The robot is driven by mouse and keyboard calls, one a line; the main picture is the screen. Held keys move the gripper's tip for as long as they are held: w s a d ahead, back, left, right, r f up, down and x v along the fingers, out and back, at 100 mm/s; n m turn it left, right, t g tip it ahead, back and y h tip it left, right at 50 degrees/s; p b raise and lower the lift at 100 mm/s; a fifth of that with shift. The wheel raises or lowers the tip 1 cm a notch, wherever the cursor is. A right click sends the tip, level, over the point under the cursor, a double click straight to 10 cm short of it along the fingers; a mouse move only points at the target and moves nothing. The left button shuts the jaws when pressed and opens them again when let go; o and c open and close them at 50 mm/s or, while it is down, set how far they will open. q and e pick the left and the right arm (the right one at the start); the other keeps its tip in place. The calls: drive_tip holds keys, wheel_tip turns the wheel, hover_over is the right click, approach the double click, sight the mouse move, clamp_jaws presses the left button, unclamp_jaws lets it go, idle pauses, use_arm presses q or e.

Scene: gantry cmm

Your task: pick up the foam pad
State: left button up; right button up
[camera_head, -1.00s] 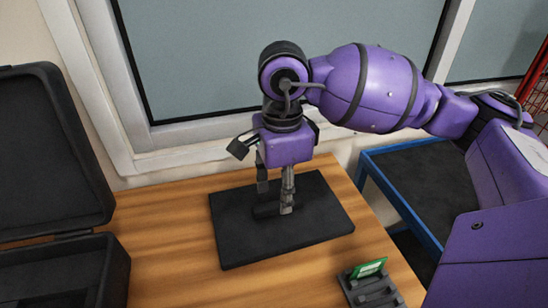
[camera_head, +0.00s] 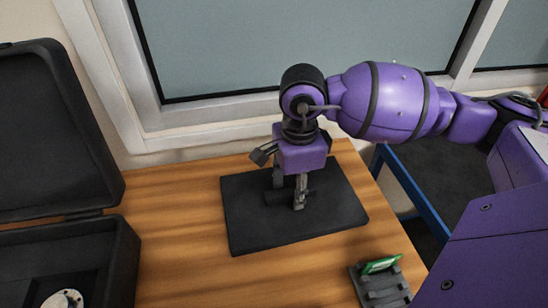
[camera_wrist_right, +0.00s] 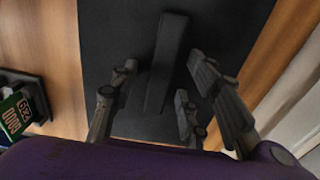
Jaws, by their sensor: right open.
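The foam pad appears to be the dark, narrow oblong block (camera_head: 272,199) lying on a larger black mat (camera_head: 246,233). In the right wrist view the block (camera_wrist_right: 167,55) runs lengthwise away from the gripper, on the black mat (camera_wrist_right: 105,45). My right gripper (camera_head: 289,194) points down over the block. Its fingers are open on either side of the block in the wrist view (camera_wrist_right: 163,80), with gaps visible. Whether the fingertips touch the mat is unclear. The block is partly hidden behind the fingers in the head view. My left gripper is not in view.
An open black case (camera_head: 125,262) with a round pale item (camera_head: 64,299) stands left on the wooden table (camera_head: 180,205). A grey slotted rack (camera_head: 382,290) with a green device (camera_head: 380,265) is at front right. A window is behind; a blue-framed cart (camera_head: 408,180) is right.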

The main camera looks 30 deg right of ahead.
clamp_jaws()
drive_tip(key=shift+r, duration=0.1)
idle(0.3)
